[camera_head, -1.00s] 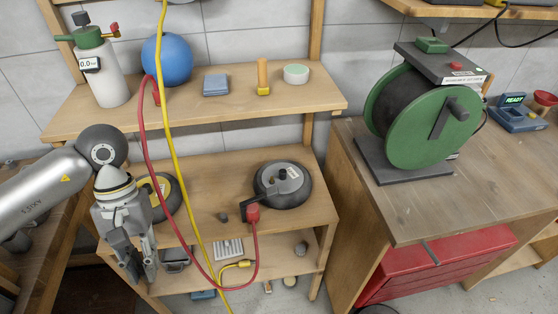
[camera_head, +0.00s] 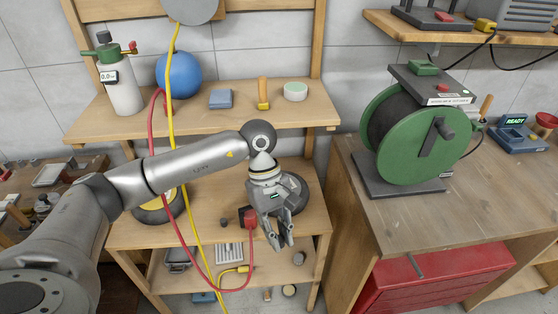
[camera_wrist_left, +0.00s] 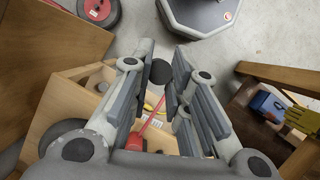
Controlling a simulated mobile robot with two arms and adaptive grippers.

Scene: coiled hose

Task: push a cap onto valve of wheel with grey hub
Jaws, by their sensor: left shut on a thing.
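The wheel with grey hub (camera_head: 297,194) is a dark tyre on the wooden shelf. My left gripper hangs in front of it and hides its hub and valve in the head view. My left gripper (camera_head: 284,246) points down, its fingertips near the shelf's front edge. In the left wrist view (camera_wrist_left: 161,75) its fingers are closed around a small dark round thing (camera_wrist_left: 160,71), which looks like a cap. My right gripper is not in view.
Red and yellow hoses (camera_head: 197,240) hang across the shelf front. A wheel with yellow hub (camera_head: 150,213) lies left, partly behind my arm. The green hose reel (camera_head: 410,140) stands on the right bench.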

